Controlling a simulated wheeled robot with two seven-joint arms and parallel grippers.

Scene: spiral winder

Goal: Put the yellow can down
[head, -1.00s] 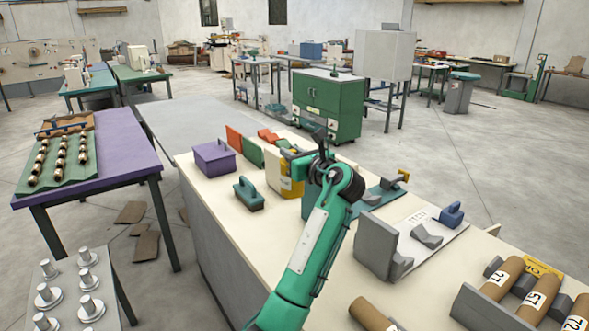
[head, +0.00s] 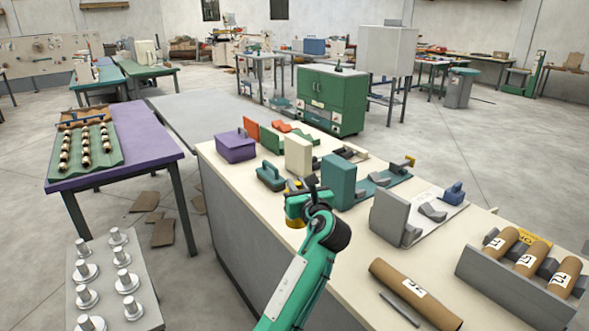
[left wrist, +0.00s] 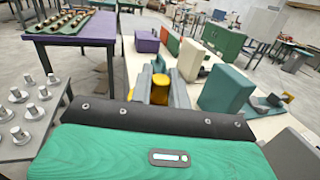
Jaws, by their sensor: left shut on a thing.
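The yellow can (head: 294,213) is in my left gripper (head: 305,188), near the counter's left edge in the head view. In the left wrist view, yellow parts of the can (left wrist: 189,62) show between and behind the grey fingers (left wrist: 162,85). The gripper is shut on it, and the fingers and wrist hide much of it. I cannot tell whether its base touches the counter. My right gripper is not in view.
A brown tube (head: 415,293) lies at the front right.

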